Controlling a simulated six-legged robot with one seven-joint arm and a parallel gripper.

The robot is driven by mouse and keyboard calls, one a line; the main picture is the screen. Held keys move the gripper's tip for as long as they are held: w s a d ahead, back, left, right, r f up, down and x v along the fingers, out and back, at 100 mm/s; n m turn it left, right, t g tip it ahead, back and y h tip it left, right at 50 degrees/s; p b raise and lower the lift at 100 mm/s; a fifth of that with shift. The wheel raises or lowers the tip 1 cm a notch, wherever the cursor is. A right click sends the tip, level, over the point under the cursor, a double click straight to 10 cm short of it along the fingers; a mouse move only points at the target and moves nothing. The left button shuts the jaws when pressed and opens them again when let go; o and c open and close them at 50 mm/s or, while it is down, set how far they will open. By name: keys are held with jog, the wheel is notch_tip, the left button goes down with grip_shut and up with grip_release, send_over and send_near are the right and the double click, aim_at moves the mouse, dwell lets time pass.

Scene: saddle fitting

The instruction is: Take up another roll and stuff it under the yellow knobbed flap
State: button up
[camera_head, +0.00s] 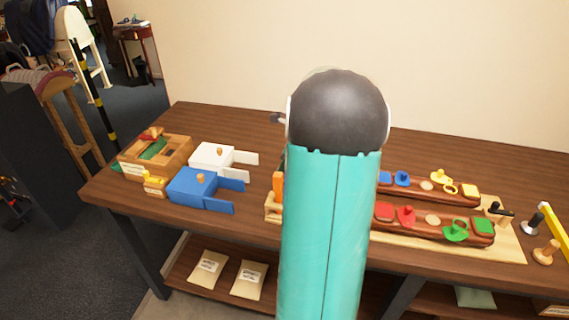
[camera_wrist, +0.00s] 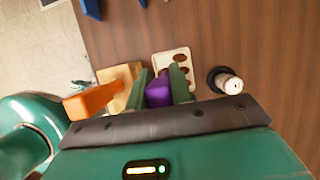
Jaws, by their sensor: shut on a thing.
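In the wrist view my gripper (camera_wrist: 160,88) points down at the table with its two green fingers shut on a purple roll (camera_wrist: 158,93). In the head view my teal and dark arm hides the gripper and the roll. The yellow knobbed flap (camera_head: 440,177) is on the far brown saddle bar, right of my arm, near a yellow ring and a yellow square. A pale block with dark round holes (camera_wrist: 174,58) lies just past the fingertips in the wrist view. Whether the roll is clear of it I cannot tell.
A nearer brown bar carries a red flap (camera_head: 406,215) and a green flap (camera_head: 456,231). Blue (camera_head: 197,190) and white (camera_head: 212,157) boxes and a wooden box (camera_head: 168,160) stand left. An orange piece (camera_wrist: 92,103) and a dark round holder (camera_wrist: 220,80) flank the gripper.

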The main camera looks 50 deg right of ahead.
jog(key=shift+r, duration=3.45)
